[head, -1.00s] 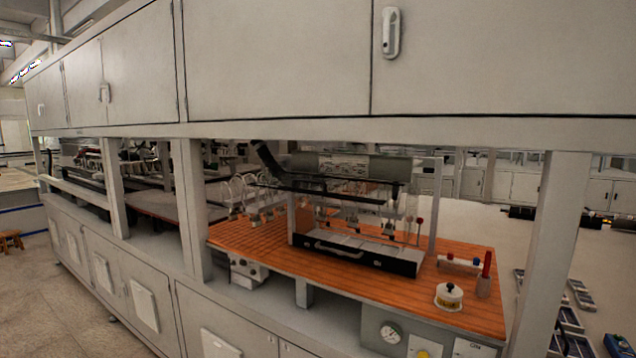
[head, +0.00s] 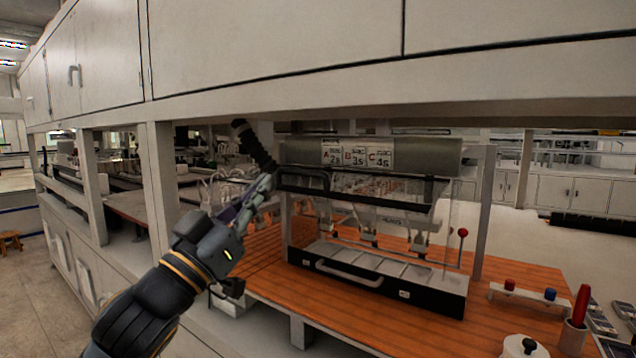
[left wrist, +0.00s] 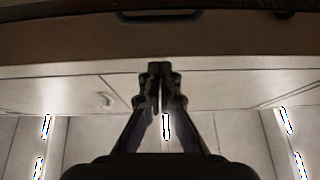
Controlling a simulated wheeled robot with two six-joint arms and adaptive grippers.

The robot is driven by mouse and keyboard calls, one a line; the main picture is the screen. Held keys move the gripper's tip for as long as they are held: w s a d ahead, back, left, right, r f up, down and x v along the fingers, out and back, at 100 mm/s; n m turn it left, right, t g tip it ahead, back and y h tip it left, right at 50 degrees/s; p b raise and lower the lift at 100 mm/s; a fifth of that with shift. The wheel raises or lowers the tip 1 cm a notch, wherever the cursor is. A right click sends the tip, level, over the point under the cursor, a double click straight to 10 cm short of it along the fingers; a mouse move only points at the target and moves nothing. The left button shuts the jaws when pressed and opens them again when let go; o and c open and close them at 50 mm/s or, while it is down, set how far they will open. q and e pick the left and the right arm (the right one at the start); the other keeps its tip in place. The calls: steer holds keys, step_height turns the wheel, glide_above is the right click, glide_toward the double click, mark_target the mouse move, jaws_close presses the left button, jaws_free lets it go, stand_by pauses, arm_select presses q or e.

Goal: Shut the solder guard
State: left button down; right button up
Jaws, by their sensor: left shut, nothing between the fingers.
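The solder guard (head: 388,187) is a clear panel with a black frame, on a bench unit with a black-fronted base (head: 375,284). Its frame is up high, well above the base, so the guard looks raised. A dark handle (head: 303,180) shows at the frame's left part. My left gripper (head: 266,181) is shut and empty, its tips close to the frame's left end; I cannot tell whether they touch. In the left wrist view the shut fingertips (left wrist: 160,68) are below a dark bar with a black handle (left wrist: 160,14). My right gripper is not in view.
An overhead cabinet (head: 280,40) hangs low above the bench, and a white post (head: 160,180) stands left of the unit. A red-knobbed lever (head: 462,235), a rack with red and blue knobs (head: 528,296) and a white pot (head: 523,346) are to the right.

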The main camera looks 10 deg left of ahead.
mark_target(298, 171)
arm_select(q)
steer(key=w+d+r+p, duration=0.3)
steer(key=w+r+p, duration=0.25)
steer(key=p, duration=0.25)
steer(key=f, duration=0.1)
steer(key=w+f, duration=0.1)
steer(key=f+p, duration=0.1)
steer(key=shift+w+d+f+h, duration=0.15)
steer(key=shift+w+d+h, duration=0.05)
steer(key=shift+d+h, duration=0.1)
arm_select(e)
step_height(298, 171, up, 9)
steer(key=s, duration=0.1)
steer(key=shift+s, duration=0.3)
arm_select(q)
steer(key=shift+w+d, duration=0.1)
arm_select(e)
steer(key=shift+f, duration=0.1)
